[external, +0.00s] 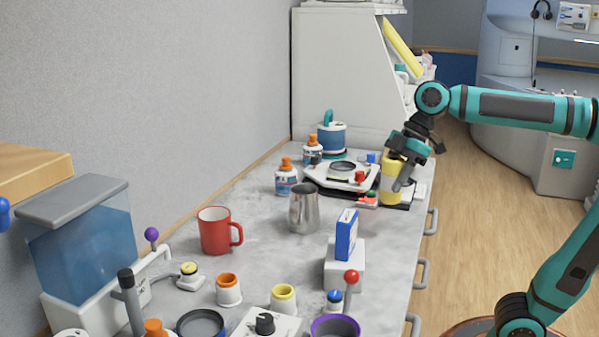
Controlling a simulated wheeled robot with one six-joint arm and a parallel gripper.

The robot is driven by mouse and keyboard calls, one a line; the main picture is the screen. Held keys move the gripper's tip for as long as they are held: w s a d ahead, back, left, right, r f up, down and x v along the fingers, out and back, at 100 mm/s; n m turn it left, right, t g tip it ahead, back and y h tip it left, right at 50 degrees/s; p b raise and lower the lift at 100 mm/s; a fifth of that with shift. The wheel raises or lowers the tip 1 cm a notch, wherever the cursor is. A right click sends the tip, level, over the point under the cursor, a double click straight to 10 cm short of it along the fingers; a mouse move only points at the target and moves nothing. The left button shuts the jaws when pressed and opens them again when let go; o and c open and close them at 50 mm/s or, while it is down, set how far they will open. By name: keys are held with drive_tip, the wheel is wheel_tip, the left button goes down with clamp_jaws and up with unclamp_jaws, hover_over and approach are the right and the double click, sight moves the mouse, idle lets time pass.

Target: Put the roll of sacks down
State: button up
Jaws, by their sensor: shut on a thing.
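My gripper (402,172) is at the far right end of the counter, pointing down. It is shut on a yellow cylinder (390,188), which looks to be the roll of sacks. The roll is upright, and the dark fingers cover part of its right side. It is over or on a dark flat base (402,206) near the counter's right edge. I cannot tell whether its bottom touches that base.
Left of the roll is a white device (340,176) with small coloured parts.

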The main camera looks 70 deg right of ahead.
wheel_tip(320, 180, down, 10)
drive_tip(key=shift+r, duration=0.1)
idle(0.4)
drive_tip(key=o, duration=1.1)
drive_tip(key=shift+c, duration=0.2)
drive_tip(key=s+d+r+m+t+h, duration=0.2)
drive_tip(key=s+d+r+m+t, duration=0.1)
drive_tip(key=s+r+m+t, duration=0.1)
drive_tip(key=s+d+r+m+t+h, duration=0.2)
drive_tip(key=s+d+r+m+t, duration=0.2)
drive_tip(key=r+t, duration=0.5)
drive_tip(key=shift+s+d+r+m, duration=0.2)
drive_tip(key=shift+s+r+m, duration=0.3)
drive_tip(key=shift+s+r, duration=0.5)
